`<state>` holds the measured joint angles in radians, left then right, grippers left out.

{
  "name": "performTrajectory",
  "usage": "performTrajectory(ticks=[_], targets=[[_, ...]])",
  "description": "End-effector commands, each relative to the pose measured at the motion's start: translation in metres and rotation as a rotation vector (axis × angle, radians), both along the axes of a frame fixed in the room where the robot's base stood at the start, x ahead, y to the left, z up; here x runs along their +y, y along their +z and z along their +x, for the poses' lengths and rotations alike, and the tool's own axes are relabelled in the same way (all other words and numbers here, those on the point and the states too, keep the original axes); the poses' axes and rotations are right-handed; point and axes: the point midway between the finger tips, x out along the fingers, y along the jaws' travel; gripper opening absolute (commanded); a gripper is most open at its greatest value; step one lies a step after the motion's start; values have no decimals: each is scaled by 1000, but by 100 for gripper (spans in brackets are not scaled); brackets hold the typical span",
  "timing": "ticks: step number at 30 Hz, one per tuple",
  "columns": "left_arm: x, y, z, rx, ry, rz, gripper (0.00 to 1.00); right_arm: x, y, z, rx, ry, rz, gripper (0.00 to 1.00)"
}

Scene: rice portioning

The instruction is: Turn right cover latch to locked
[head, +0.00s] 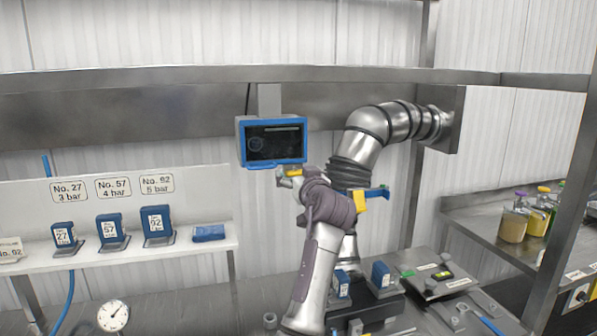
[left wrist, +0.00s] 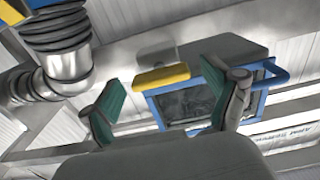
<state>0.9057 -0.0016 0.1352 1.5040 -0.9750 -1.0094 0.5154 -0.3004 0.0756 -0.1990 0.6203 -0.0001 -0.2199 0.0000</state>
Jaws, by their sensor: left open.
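A yellow bar (head: 293,172), possibly the latch handle, shows at the lower right of a blue-framed screen (head: 272,157). I cannot make out a cover, or whether the bar is locked. In the left wrist view the yellow bar (left wrist: 161,77) lies level in front of the blue-framed screen (left wrist: 188,106). My left gripper (head: 288,184) is raised at the bar, beside the screen's lower right corner. Its green-padded fingers (left wrist: 160,90) are spread wide, one on each side of the bar, with gaps between. My right gripper is out of view.
A thick metal pipe (head: 372,132) with a blue bracket and a yellow block (head: 360,202) stands close to the right of my arm. A steel shelf (head: 190,75) runs above. Blue cartridges stand on a white shelf (head: 150,253) at left. Jars (head: 514,226) stand at right.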

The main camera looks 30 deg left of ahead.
Motion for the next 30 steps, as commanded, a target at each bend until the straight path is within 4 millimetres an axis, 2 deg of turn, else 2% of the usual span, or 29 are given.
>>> performTrajectory(ticks=[6,7,17,23,30], targets=[[0,0,0,0,0,0,88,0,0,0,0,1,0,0],[0,0,0,0,0,0,84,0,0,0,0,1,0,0],[0,0,0,0,-1,0,29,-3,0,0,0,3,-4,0],[0,-1,0,-9,-1,-8,28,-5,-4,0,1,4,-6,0],[-1,-5,0,-79,-2,-67,28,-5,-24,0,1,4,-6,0]])
